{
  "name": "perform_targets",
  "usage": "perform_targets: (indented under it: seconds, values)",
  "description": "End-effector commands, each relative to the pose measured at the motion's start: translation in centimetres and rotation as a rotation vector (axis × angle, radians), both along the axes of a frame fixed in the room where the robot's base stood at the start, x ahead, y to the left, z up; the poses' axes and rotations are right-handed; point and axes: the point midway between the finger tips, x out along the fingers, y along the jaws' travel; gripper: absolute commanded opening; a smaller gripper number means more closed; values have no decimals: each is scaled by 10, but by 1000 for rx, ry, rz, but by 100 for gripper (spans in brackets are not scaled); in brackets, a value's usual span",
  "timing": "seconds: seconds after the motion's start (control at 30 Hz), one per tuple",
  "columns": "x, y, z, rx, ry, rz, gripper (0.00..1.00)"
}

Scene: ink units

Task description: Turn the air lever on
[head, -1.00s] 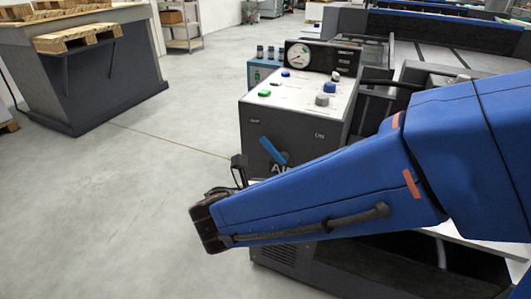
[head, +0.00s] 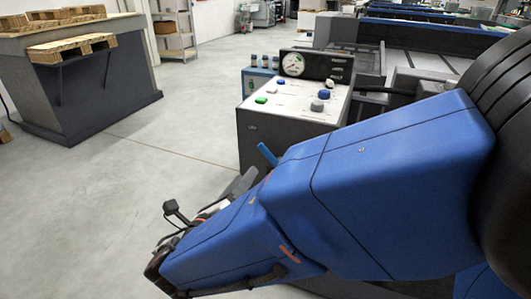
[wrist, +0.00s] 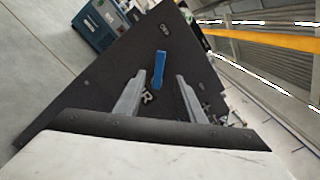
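The blue air lever (head: 267,154) sits on the dark front face of the control console (head: 252,135). It leans to the upper left in the head view, and its lower part is hidden by my arm. In the wrist view the lever (wrist: 159,69) shows fully, ahead of and between my fingers. My gripper (wrist: 160,78) is open and empty, with one grey finger on each side of the lever's line. I cannot tell whether the fingertips reach its depth. In the head view my gripper is mostly hidden behind my blue arm.
The console top (head: 300,98) carries coloured buttons and a round gauge (head: 293,64). A blue cabinet (head: 257,79) stands behind it. A dark counter with a wooden pallet (head: 72,47) stands at the left. The floor (head: 150,120) between is clear.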

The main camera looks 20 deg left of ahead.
Motion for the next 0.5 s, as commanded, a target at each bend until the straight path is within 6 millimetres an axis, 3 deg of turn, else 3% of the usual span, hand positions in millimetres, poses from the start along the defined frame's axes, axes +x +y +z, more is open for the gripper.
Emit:
perform_targets:
  seconds: [0.5]
  values:
    - [86,-8,0,1,-1,-4,36]
